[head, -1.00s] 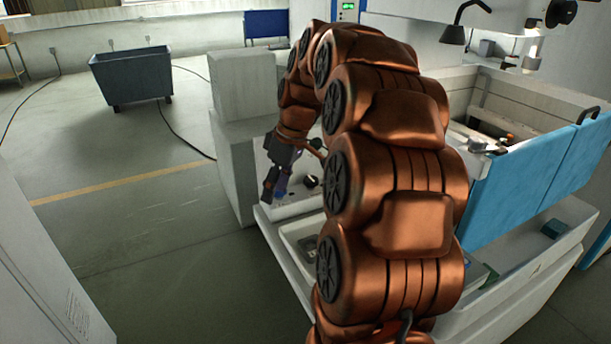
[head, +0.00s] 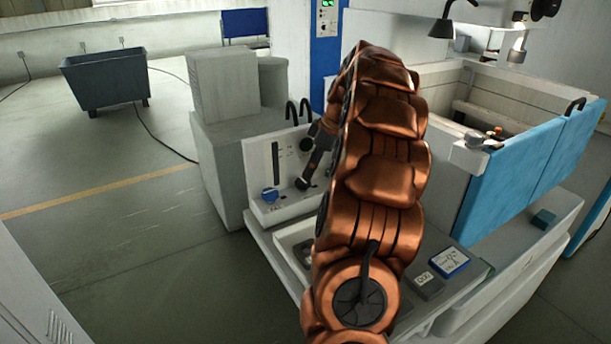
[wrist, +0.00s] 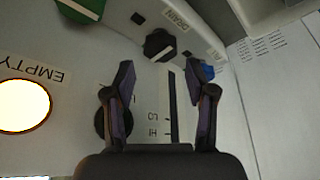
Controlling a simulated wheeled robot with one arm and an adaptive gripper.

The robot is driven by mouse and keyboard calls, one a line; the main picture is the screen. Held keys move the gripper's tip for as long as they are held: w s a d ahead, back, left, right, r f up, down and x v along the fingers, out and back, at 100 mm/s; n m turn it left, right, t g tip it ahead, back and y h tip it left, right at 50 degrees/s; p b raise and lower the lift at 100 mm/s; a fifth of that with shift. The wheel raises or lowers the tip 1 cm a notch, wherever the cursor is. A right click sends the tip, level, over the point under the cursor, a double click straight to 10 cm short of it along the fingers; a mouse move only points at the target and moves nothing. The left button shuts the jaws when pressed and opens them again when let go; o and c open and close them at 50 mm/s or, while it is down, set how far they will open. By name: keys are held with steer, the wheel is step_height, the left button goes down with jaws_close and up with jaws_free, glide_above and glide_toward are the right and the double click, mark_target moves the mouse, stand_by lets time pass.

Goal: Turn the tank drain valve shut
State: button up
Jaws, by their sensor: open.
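The black drain knob (wrist: 160,45) sits on the pale panel by a label that seems to read DRAIN, upside down in the wrist view. My gripper (wrist: 163,72) is open and empty, with the knob ahead of and between its fingertips, apart from it. A blue knob (wrist: 208,72) shows just beyond the right fingertip, and in the head view (head: 270,193) at the panel's left. A green knob (wrist: 82,8) is at the wrist view's top edge. In the head view my gripper (head: 312,165) is a dark shape before the panel, partly hidden by my arm.
A dark slot gauge (wrist: 172,105) with markings lies between the fingers. The blue-fronted tank (head: 520,165) stands right of my arm.

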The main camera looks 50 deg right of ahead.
mark_target(304, 180)
steer(key=shift+p+x, duration=0.5)
steer(key=shift+x, duration=1.8)
steer(key=c, duration=0.9)
